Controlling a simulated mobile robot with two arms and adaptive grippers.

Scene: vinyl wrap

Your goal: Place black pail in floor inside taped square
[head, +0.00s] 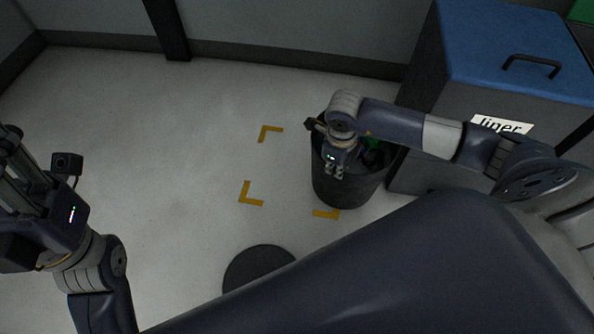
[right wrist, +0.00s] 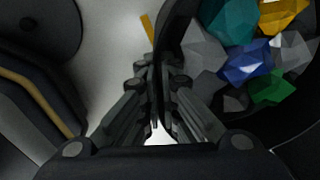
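The black pail (head: 345,190) is at the right part of the taped square and covers some of it. Yellow tape corner marks show at the far left (head: 268,132), near left (head: 250,195) and near right (head: 326,213). My right gripper (head: 334,172) is at the pail's left rim. In the right wrist view, its fingers (right wrist: 155,105) are closed together with the pail's rim (right wrist: 165,60) between them. Crumpled coloured pieces (right wrist: 245,60) lie in the pail. Whether its base touches the floor is hard to tell. My left gripper (head: 15,165) is at the left edge, away from the pail; its fingertips are unclear.
A grey cabinet with a blue top (head: 500,40) and a "liner" label stands close right of the pail. A dark round disc (head: 258,268) lies on the floor nearer me. The floor left of the tape marks is clear. A wall runs behind.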

